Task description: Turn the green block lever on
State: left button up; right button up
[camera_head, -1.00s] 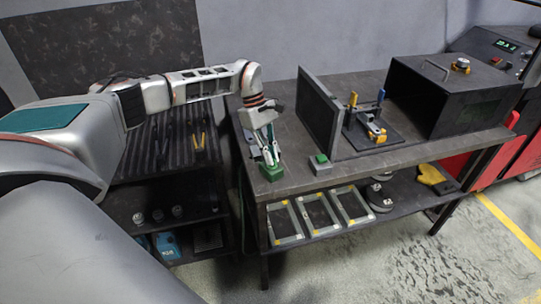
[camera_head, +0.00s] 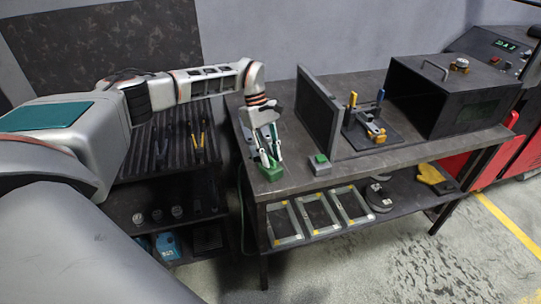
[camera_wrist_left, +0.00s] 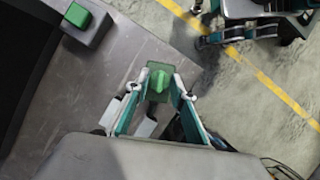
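The green block (camera_head: 271,174) with its lever sits at the front left corner of the dark workbench. In the left wrist view the small green lever (camera_wrist_left: 158,80) stands up from a green base, between the fingertips. My left gripper (camera_head: 270,160) points down at the block from above. It also shows in the left wrist view (camera_wrist_left: 158,87), with its fingers apart and a gap on each side of the lever. I cannot tell whether a fingertip touches the base.
A grey box with a green button (camera_head: 320,164) stands to the right on the workbench (camera_head: 290,140). Behind it are an upright dark panel (camera_head: 318,112), a clamp fixture (camera_head: 368,128) and a black oven-like box (camera_head: 445,95). Framed parts (camera_head: 318,210) lie on the shelf below.

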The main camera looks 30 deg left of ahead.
pick_arm(q)
jog(key=shift+r, duration=0.1)
jog(key=v, duration=1.1)
jog(key=shift+a+r, duration=0.25)
jog(key=shift+r, duration=0.1)
jog(key=shift+w+d, duration=0.1)
